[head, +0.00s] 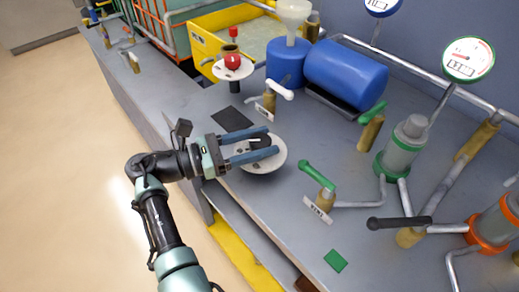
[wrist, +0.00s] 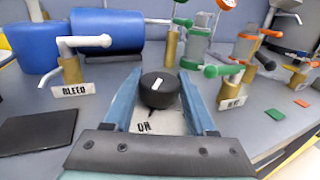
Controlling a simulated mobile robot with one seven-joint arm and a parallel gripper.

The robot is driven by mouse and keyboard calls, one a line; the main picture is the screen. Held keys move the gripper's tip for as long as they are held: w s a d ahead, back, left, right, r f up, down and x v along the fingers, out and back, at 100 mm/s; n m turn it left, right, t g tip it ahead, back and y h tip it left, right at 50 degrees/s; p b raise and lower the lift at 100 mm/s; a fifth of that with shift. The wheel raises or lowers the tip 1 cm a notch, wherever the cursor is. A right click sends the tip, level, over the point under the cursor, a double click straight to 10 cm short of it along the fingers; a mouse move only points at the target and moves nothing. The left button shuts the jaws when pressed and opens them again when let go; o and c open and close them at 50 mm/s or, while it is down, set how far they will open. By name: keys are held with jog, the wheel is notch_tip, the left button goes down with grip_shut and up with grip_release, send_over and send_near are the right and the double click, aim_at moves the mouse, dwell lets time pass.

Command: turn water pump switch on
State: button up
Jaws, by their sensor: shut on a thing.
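The water pump switch is a round black knob (head: 261,141) on a white round plate (head: 264,162). In the wrist view the knob (wrist: 160,90) has a short white mark on top, slanting slightly to the upper right. The word ON shows on the plate (wrist: 172,122) below the knob, with a dark line near it. My gripper (head: 268,143) is shut on the knob, with one blue finger on each side, as it also shows in the wrist view (wrist: 160,88). The fingers and palm hide part of the plate.
A white-handled valve labelled BLEED (wrist: 72,66) and a green-handled valve (head: 319,186) stand near the switch. Blue tanks (head: 344,75) and a red button (head: 232,62) are behind. A flat black square (head: 232,119) lies beside the plate. The bench's front edge is near my arm.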

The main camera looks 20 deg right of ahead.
jog(key=shift+m+g+b, duration=0.35)
jog(key=shift+m+g, duration=0.05)
jog(key=shift+g, duration=0.2)
jog(key=o, duration=1.4)
jog(key=shift+c, duration=0.2)
jog(key=w+a+b, duration=0.1)
jog(key=a+b, duration=0.3)
jog(key=a, duration=0.8)
jog(key=shift+a, duration=0.4)
